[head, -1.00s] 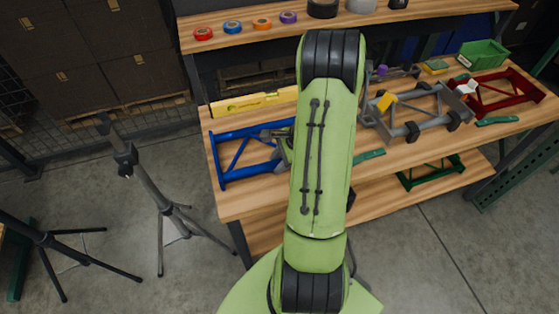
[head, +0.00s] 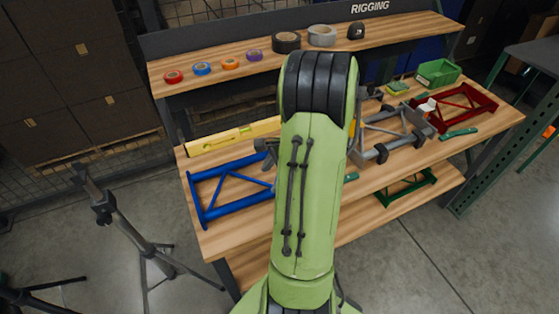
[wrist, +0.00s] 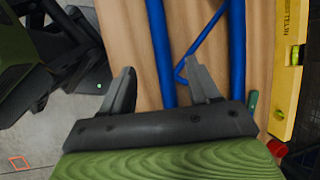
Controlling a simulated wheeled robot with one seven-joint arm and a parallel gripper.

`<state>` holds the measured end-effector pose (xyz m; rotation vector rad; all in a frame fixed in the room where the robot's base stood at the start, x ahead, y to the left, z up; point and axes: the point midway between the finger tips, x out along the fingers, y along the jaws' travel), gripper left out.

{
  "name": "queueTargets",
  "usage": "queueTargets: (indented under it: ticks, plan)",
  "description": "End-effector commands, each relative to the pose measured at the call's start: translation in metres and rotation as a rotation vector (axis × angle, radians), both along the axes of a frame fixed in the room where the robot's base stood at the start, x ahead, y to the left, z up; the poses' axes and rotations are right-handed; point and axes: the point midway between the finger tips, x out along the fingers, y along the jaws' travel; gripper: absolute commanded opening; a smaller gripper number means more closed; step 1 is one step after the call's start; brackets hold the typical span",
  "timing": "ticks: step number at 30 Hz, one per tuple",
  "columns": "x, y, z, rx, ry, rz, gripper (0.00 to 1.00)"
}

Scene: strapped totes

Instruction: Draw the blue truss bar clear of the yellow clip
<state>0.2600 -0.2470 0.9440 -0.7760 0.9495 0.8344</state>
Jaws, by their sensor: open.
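The blue truss bar (head: 208,214) lies flat on the wooden workbench at the left in the head view; its right end is hidden behind my arm. In the wrist view its blue tubes (wrist: 160,45) run away from me. My gripper (wrist: 161,82) is open, with one long blue tube between its fingers and not gripped. The right finger overlaps the inner diagonal in the picture; I cannot tell if it touches. A small yellow piece (head: 352,129), perhaps the yellow clip, shows at my arm's right edge by a grey frame; most of it is hidden.
A yellow spirit level (head: 232,137) lies behind the blue bar and also shows in the wrist view (wrist: 289,75). A grey frame (head: 408,138), red truss (head: 440,121) and green bin (head: 437,72) stand to the right. A black tripod (head: 103,212) stands left of the bench.

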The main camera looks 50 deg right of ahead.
Motion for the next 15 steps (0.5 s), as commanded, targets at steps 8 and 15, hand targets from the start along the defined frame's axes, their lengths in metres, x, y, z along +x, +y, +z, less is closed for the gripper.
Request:
queueTargets:
  ticks: [8,15]
  plan:
    - [-0.015,-0.011,0.04,0.001,0.001,-0.001,0.61]
    - [-0.015,-0.011,0.041,0.001,0.0,0.001,0.61]
